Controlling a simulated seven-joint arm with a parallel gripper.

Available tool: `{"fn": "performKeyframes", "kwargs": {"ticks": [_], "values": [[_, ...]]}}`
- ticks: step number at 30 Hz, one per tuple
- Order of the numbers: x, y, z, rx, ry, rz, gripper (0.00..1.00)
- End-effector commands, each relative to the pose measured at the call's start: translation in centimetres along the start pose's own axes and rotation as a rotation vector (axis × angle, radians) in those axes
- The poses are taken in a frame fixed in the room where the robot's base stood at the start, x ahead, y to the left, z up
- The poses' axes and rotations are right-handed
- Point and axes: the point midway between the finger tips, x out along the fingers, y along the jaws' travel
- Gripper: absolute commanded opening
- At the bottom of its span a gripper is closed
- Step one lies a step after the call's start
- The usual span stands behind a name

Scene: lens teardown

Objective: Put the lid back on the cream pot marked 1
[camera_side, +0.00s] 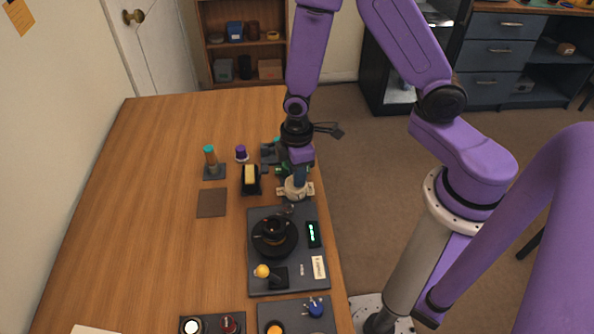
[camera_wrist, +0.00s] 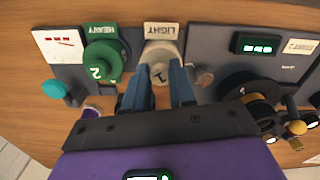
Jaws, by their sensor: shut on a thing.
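The cream pot marked 1 (camera_side: 295,191) stands near the table's right edge in the side view. In the wrist view its cream top, with the 1 on it (camera_wrist: 161,74), lies between my blue fingers, in front of a "LIGHT" label. My gripper (camera_side: 299,178) points down over the pot and is shut on the cream lid. In the wrist view my gripper (camera_wrist: 159,76) has one finger on each side of it. The fingers hide the lid's sides. I cannot tell whether the lid is seated or slightly above the pot.
A green pot marked 2 (camera_wrist: 103,58) stands close beside, at a "HEAVY" label. A dark tray (camera_side: 258,285) with a black round part (camera_side: 274,238) and a green-lit display (camera_side: 313,234) lies nearby. A purple-capped item (camera_side: 241,153) stands behind. The table's left side is clear.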

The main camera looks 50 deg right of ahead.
Motion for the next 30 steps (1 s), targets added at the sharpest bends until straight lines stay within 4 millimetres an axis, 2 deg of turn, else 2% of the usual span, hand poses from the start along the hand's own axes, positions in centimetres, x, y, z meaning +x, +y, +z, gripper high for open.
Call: {"fn": "performKeyframes", "kwargs": {"ticks": [11,12,14,20,22,23,30], "values": [[0.03,-0.02,-0.04,-0.001,0.0,0.0,0.0],[0.03,-0.01,-0.04,-0.001,0.0,0.0,0.38],[0.03,-0.01,-0.03,0.0,0.0,0.0,0.54],[0.03,-0.01,-0.04,0.0,0.0,0.0,0.54],[0.03,-0.01,-0.03,0.0,0.0,0.0,0.74],[0.03,-0.01,-0.03,0.0,0.0,0.0,0.8],[0.03,-0.01,-0.03,0.0,0.0,0.0,0.8]]}}
